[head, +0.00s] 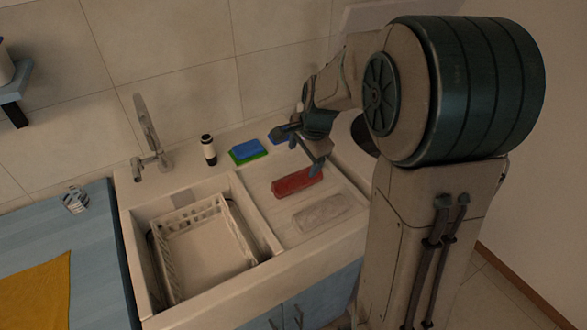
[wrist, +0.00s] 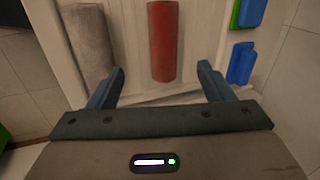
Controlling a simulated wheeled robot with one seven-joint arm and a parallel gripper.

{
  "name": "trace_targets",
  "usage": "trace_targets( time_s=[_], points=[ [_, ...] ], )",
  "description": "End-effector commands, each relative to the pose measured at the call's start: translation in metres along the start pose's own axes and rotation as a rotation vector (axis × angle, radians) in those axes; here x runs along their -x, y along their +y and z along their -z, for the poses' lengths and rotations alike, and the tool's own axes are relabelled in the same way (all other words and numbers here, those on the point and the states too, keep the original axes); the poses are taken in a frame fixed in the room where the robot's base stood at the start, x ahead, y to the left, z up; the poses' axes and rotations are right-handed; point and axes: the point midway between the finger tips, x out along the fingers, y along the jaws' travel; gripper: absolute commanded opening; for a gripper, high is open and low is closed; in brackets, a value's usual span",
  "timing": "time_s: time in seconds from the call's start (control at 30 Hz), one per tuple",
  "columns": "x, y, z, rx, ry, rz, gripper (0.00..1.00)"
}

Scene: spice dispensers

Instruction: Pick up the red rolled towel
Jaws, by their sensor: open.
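The red rolled towel (head: 297,182) lies on the drainboard to the right of the sink basin in the head view. In the wrist view the red towel (wrist: 162,42) is upright in the picture, ahead of the fingers and between their lines. My gripper (wrist: 160,85) is open and empty, with one blue finger on each side. In the head view my gripper (head: 304,152) hangs just above and behind the towel's right end, apart from it as far as I can tell.
A grey rolled towel (head: 322,213) lies in front of the red one. Blue and green sponges (head: 247,150) and a dark-topped shaker (head: 208,150) stand behind. A white rack (head: 205,245) sits in the basin, with a faucet (head: 150,140) behind it. The wall is close behind.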

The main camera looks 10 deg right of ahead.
Motion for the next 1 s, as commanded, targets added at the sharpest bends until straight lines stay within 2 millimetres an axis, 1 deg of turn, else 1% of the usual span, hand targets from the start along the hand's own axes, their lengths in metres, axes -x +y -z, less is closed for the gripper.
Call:
trace_targets(
  time_s=[0.03, 0.17, 0.4, 0.57, 0.7, 0.87, 1.0],
  points=[
    [-0.002, -0.004, 0.003, -0.026, -0.001, 0.0, 0.74],
    [-0.014, -0.006, 0.005, -0.058, -0.003, 0.001, 0.74],
    [-0.056, -0.006, 0.006, -0.059, -0.004, -0.001, 0.74],
    [-0.079, -0.006, 0.006, -0.057, -0.003, 0.0, 0.74],
    [-0.089, -0.006, 0.006, -0.056, -0.002, 0.002, 0.74],
    [-0.095, -0.006, 0.008, -0.056, -0.002, 0.002, 0.74],
    [-0.109, -0.005, 0.013, -0.058, -0.003, 0.0, 0.74]
  ],
)
